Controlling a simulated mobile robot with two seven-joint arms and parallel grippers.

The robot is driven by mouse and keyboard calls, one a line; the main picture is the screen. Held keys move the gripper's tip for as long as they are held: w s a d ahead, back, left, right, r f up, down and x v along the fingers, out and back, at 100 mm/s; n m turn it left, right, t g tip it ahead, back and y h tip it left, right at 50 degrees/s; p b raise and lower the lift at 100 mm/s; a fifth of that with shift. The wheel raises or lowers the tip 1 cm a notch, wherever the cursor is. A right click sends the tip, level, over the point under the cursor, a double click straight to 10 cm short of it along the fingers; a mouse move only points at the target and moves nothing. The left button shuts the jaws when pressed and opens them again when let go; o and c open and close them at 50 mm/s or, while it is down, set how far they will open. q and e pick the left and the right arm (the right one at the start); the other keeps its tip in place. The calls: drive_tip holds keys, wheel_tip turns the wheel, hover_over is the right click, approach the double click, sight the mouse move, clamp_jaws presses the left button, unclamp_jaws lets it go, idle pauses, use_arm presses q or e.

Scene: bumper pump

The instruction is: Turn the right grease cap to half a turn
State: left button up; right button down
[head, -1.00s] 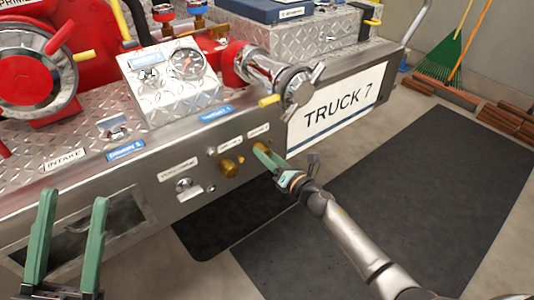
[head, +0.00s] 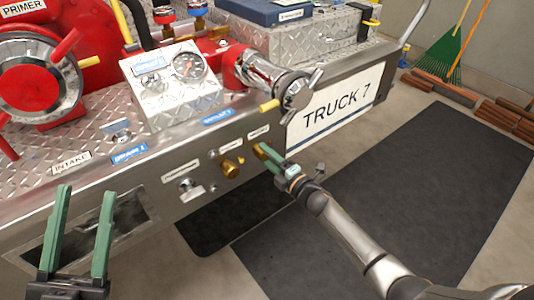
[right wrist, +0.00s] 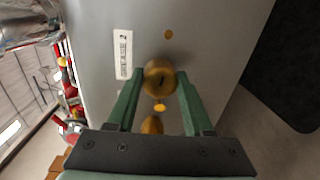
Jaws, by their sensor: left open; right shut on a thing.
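The right grease cap (right wrist: 160,78) is a round brass knob with a dark mark on its face. It sits on the steel front panel, between the green fingers of my right gripper (head: 264,153), which are shut on it. In the head view the fingers cover most of this cap. The left grease cap (head: 230,169) is a similar brass knob to its left, and nothing holds it. My left gripper (head: 85,205) is open and empty in front of the panel at the lower left.
A white label (right wrist: 123,54) is beside the held cap. A silver outlet with a yellow-tipped handle (head: 290,90) juts out above it. The TRUCK 7 plate (head: 340,105) is to the right. A dark mat (head: 400,190) lies on the floor.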

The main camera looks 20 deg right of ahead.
drive_tip(key=m+p, duration=0.3)
drive_tip(key=m, duration=0.8)
drive_tip(key=shift+m, duration=1.2)
use_arm(q)
drive_tip(key=w+f+n+g+y, duration=0.2)
drive_tip(key=f+n+g+y, duration=0.1)
drive_tip(key=f, duration=0.6)
drive_tip(key=w+a+f+n+g+y, duration=0.1)
drive_tip(key=w+f+n+g+y, duration=0.1)
drive_tip(key=f, duration=0.8)
drive_tip(key=shift+w+a+n+g+y, duration=0.2)
drive_tip(key=shift+n+g+y, duration=0.45)
drive_tip(key=shift+y, duration=0.75)
use_arm(e)
drive_tip(key=shift+f+m, duration=0.1)
drive_tip(key=shift+m, duration=1.2)
use_arm(q)
drive_tip(key=shift+f+g, duration=0.25)
drive_tip(key=shift+f, duration=0.1)
